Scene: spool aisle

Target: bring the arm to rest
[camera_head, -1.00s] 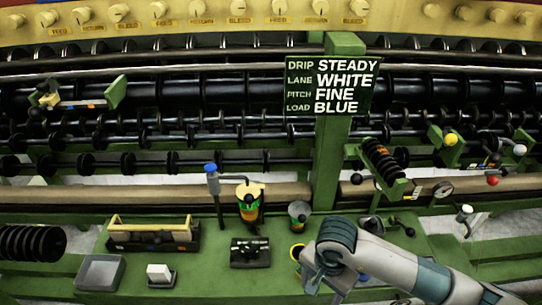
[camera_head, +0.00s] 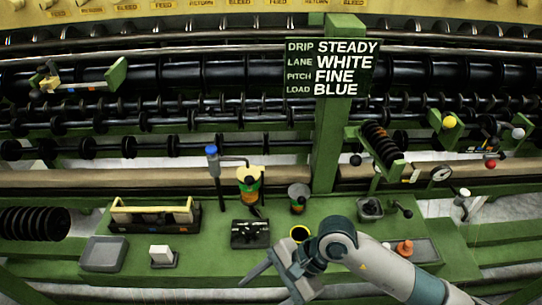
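My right arm comes in from the lower right over the green bench (camera_head: 205,262). Its grey gripper (camera_head: 268,284) hangs low over the bench's front part, left of the wrist. My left gripper is not in view.
A grey tray (camera_head: 103,254), a white block on a dark base (camera_head: 162,256), a black fixture (camera_head: 250,233) and a yellow-handled box (camera_head: 152,216) stand on the bench. An orange knob (camera_head: 404,248) is right of the arm. A sign post (camera_head: 326,150) rises behind.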

